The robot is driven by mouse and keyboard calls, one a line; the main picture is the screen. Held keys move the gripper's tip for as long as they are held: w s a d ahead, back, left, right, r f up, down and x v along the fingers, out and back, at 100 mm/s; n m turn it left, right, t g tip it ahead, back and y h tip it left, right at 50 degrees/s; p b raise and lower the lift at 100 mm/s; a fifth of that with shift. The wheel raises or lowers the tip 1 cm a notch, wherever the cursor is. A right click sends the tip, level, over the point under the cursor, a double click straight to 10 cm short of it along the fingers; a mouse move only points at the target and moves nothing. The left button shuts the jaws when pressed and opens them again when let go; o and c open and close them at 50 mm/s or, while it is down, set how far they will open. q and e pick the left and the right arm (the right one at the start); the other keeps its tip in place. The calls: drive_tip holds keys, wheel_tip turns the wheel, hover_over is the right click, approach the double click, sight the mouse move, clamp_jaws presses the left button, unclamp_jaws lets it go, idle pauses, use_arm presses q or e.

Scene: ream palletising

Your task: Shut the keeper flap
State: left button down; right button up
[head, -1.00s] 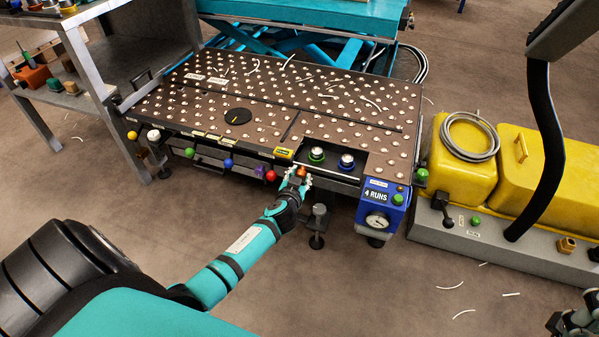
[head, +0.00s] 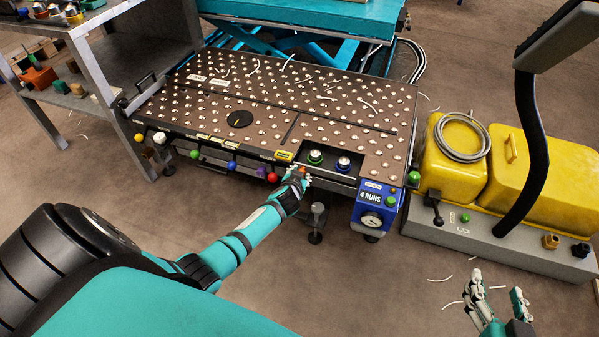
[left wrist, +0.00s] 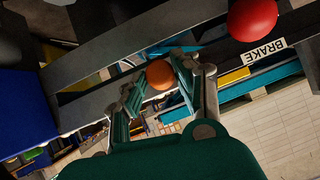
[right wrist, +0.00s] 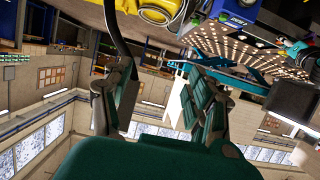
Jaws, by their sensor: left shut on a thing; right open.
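My left gripper (head: 300,178) is at the front edge of the ball-studded table (head: 330,107), below the recess. In the left wrist view an orange ball knob (left wrist: 160,73) sits between its fingers, which are shut on it. A red ball knob (left wrist: 252,18) beside a BRAKE label is up and right of it. I cannot tell for certain which part is the keeper flap; the gripper hides some of the edge here. My right gripper (head: 496,288) is open and empty, over the floor at lower right.
A blue gauge box (head: 371,208) stands right of the left gripper. Several coloured knobs line the front edge. A yellow-covered machine (head: 540,190) stands at right. A shelf bench (head: 85,60) is at left.

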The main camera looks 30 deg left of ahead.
use_arm(q)
drive_tip(key=p, duration=0.2)
drive_tip(key=r+g+p, duration=0.1)
drive_tip(key=shift+w+a+r+g+p, duration=0.1)
drive_tip(key=shift+w+g+p, duration=0.2)
drive_tip(key=shift+p, duration=0.1)
drive_tip(key=shift+w+r+h+p, duration=0.15)
drive_tip(key=shift+h+p, duration=0.15)
drive_tip(key=shift+p, duration=0.5)
use_arm(e)
drive_tip(key=s+d+f+g+h, duration=0.1)
drive_tip(key=s+d+f+g, duration=0.3)
drive_tip(key=s, duration=0.3)
drive_tip(key=s+d+f+g+h, duration=0.1)
drive_tip(key=s+f+g+h, duration=0.15)
drive_tip(key=s+g, duration=0.45)
use_arm(q)
drive_tip(key=shift+w+r+g+p, duration=0.1)
drive_tip(key=shift+w+g+p, duration=0.05)
drive_tip(key=shift+g+p, duration=0.7)
use_arm(e)
drive_tip(key=s+x, duration=0.1)
drive_tip(key=x, duration=0.8)
drive_tip(key=shift+a+f+m+y, duration=0.25)
drive_tip(key=shift+f+m+y, duration=0.05)
drive_tip(key=shift+y, duration=0.05)
